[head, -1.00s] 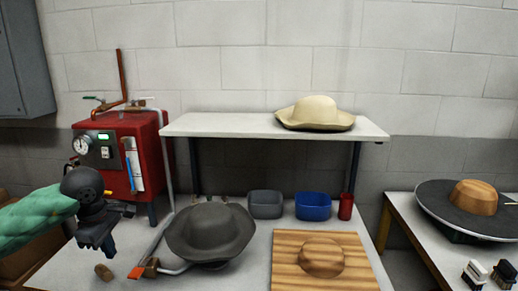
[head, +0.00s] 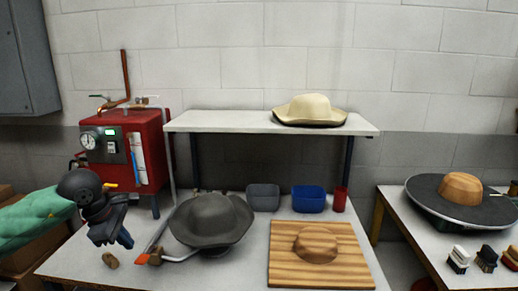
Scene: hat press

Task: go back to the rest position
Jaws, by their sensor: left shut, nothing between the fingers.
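My left gripper (head: 118,238) is at the lower left, over the left edge of the front table (head: 230,268). It is shut with nothing in it, to the left of a grey hat (head: 212,220). The grey hat rests at the left of that table, over a metal tube with an orange tip (head: 143,259). A small brown cork-like piece (head: 110,260) lies just below the gripper, apart from it. My right gripper is not in view.
A red boiler (head: 150,145) stands behind the gripper. A raised shelf (head: 220,122) holds a cream hat (head: 310,109). A wooden board (head: 345,270), a grey bin (head: 263,198), a blue bin (head: 308,199) and a red cup (head: 340,199) are on the table. A right table bears a wide black hat (head: 425,190) and brushes (head: 486,257).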

